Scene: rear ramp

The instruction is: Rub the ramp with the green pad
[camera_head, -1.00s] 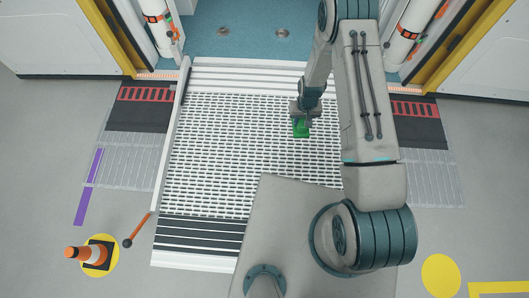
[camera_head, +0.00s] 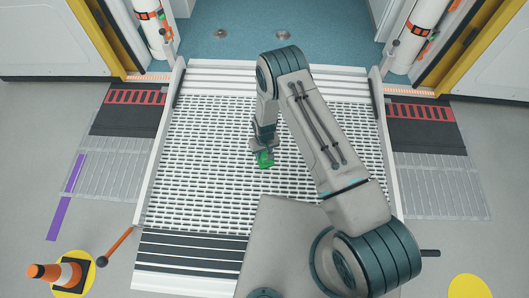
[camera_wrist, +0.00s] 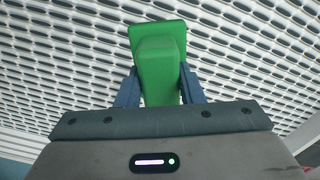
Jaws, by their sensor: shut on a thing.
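The green pad (camera_head: 265,160) is held at the end of my arm, over the middle of the white slotted ramp (camera_head: 200,160). My gripper (camera_head: 263,150) is shut on the pad. In the wrist view, the green pad (camera_wrist: 158,50) sits between the two blue-grey fingers of my gripper (camera_wrist: 160,88), with the ramp's slots (camera_wrist: 60,60) behind it. The pad looks to be at or very near the ramp surface; I cannot tell if it touches. My arm hides part of the ramp's right side.
The ramp has raised side rails (camera_head: 160,150) and a dark striped foot (camera_head: 190,250). A blue floor (camera_head: 250,40) lies beyond its top. Grey floor lies on both sides.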

